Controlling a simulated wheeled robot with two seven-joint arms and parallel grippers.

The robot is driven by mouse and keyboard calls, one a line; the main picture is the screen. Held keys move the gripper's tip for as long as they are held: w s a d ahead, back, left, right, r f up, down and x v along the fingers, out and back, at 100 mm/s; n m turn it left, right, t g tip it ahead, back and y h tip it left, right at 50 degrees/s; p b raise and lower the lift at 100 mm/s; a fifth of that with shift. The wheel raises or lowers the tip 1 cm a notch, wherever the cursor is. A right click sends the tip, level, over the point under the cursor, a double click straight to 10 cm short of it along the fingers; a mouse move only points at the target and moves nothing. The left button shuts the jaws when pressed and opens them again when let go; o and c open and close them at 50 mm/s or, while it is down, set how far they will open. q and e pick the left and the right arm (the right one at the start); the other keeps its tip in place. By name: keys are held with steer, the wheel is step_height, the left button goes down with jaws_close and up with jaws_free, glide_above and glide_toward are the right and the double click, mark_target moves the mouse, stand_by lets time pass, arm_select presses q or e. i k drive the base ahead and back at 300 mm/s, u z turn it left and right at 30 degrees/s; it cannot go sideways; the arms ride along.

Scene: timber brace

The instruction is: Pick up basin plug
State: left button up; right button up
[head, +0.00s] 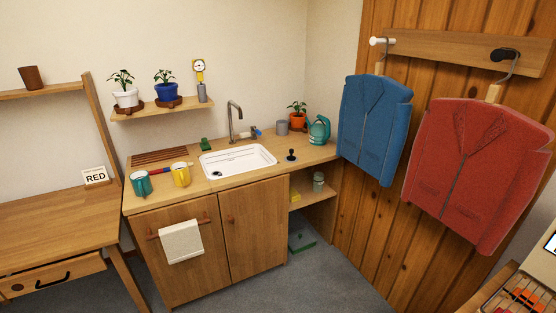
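A small dark plug (291,155), with a knob on a wider round base, stands upright on the wooden counter to the right of the sink; it looks like the basin plug. The white sink basin (262,153) is set into the counter, with a dark round drain spot (217,174) near its left front. Neither of my grippers shows in the head view.
The wooden counter (222,185) also holds a teal mug (141,184), a yellow mug (181,175), a faucet (231,118), a grey pot (282,128) and a teal watering can (319,130). Blue (374,125) and red (466,165) jackets hang right. The grey floor (330,285) ahead is mostly clear.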

mark_target(291, 158)
steer(key=u, duration=0.95)
steer(key=i, duration=1.3)
steer(key=z, duration=2.4)
